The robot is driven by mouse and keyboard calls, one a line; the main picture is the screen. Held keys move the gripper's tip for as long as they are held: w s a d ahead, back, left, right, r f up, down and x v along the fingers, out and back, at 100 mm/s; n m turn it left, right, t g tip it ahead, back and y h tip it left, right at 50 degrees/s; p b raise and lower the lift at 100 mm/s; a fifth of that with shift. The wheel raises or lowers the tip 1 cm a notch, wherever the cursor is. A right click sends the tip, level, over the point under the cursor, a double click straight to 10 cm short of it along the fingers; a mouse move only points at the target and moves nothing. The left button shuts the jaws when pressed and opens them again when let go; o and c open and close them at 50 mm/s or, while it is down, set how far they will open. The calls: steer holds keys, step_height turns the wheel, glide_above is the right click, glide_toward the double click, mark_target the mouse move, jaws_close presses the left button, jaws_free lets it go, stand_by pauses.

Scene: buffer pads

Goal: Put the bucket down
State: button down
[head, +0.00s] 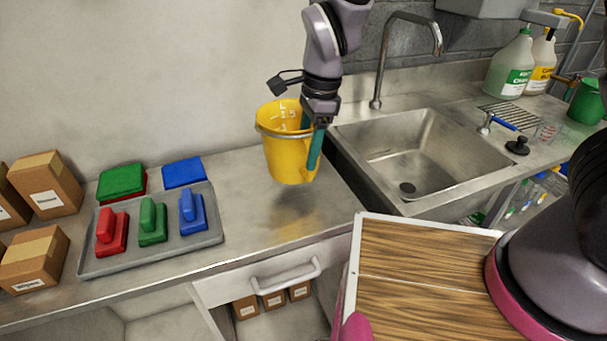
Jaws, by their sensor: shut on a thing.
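A yellow bucket (283,150) hangs upright from my gripper (313,135) in the head view. My gripper points down and is shut on the bucket's right side, with one teal finger showing outside the wall. The bucket appears to be a little above the steel counter (265,212), with a soft shadow beneath it. It is to the left of the sink. The inner finger is partly hidden by the bucket.
A grey tray (100,262) with red, green and blue pad holders lies on the left, with green and blue pads behind it. Cardboard boxes (45,185) stand at far left. The sink (425,150) opens at right. Bare counter lies between tray and sink.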

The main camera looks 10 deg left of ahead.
steer(key=shift+f, duration=3)
steer(key=shift+c, duration=0.5)
jaws_free()
step_height(320, 180, up, 12)
steer(key=d, duration=0.2)
steer(key=shift+w, duration=0.3)
